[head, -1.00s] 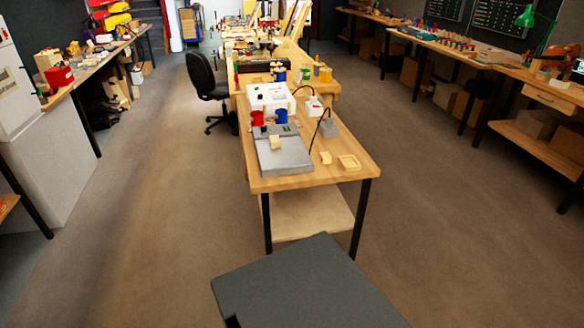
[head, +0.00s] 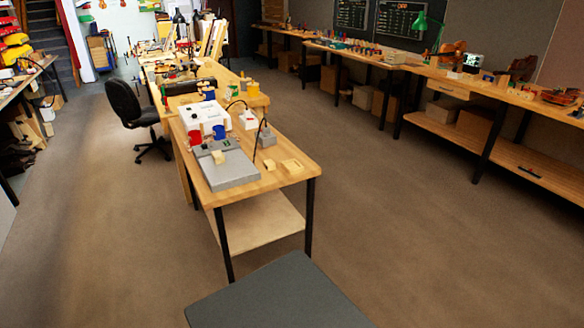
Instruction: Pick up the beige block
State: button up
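A small beige block (head: 219,156) sits on a flat grey slab (head: 232,174) at the near end of the wooden workbench (head: 262,184). Another small beige piece (head: 269,165) lies on the bare wood right of the slab. A wider, low beige piece (head: 292,166) lies beside it, near the right edge. I cannot tell which of these the task means. My gripper is not in view.
A white box (head: 204,116), red cup (head: 194,137) and blue cup (head: 219,132) stand behind the slab. A black chair (head: 128,106) is left of the bench. Open floor (head: 400,230) lies right, up to long side benches (head: 440,75).

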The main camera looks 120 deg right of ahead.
aim_at(269, 165)
jog(key=z, duration=4.25)
jog(key=i, duration=1)
jog(key=z, duration=0.9)
jog(key=k, duration=1.15)
jog(key=u, duration=1.1)
